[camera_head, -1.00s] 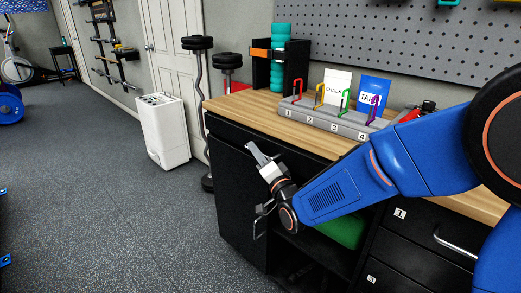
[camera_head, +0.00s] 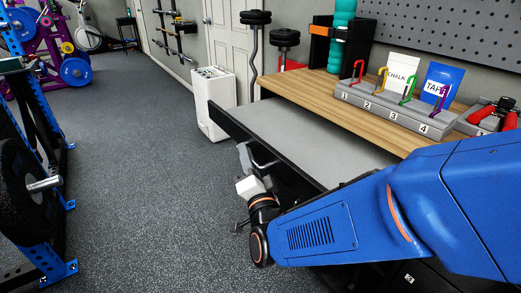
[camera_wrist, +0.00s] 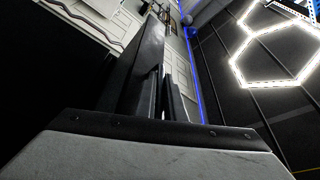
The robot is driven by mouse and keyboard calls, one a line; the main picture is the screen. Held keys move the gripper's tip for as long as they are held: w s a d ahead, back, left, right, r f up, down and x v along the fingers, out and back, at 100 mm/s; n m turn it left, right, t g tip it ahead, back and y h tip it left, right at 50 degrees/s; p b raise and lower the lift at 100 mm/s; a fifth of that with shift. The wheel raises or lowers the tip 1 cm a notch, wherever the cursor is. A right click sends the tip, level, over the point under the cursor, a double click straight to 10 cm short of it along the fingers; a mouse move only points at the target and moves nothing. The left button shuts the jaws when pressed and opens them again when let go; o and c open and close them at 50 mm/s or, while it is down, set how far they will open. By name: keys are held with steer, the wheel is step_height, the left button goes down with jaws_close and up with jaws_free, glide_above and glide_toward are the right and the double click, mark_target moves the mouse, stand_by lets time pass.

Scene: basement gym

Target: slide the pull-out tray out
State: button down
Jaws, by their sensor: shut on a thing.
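The pull-out tray (camera_head: 305,140) has a flat grey top and a black front edge. In the head view it stands well out from under the wooden worktop, toward the aisle. My gripper (camera_head: 250,160) is at the middle of the tray's front, shut on its handle. The exact contact is small and partly hidden by my wrist. My blue arm covers the near right part of the tray. In the wrist view a long black bar runs away from the camera, but I cannot tell the grip from it.
On the wooden worktop (camera_head: 335,98) stand a grey numbered rack (camera_head: 385,112) with coloured hooks, and chalk and tape packets. A white bin (camera_head: 216,100) stands beyond the tray. A blue-framed weight rack (camera_head: 40,190) is at the left. Dark floor (camera_head: 140,150) lies clear between.

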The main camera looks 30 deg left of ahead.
steer(key=shift+s+a, duration=0.25)
steer(key=shift+s, duration=0.4)
steer(key=c, duration=2.1)
jaws_free()
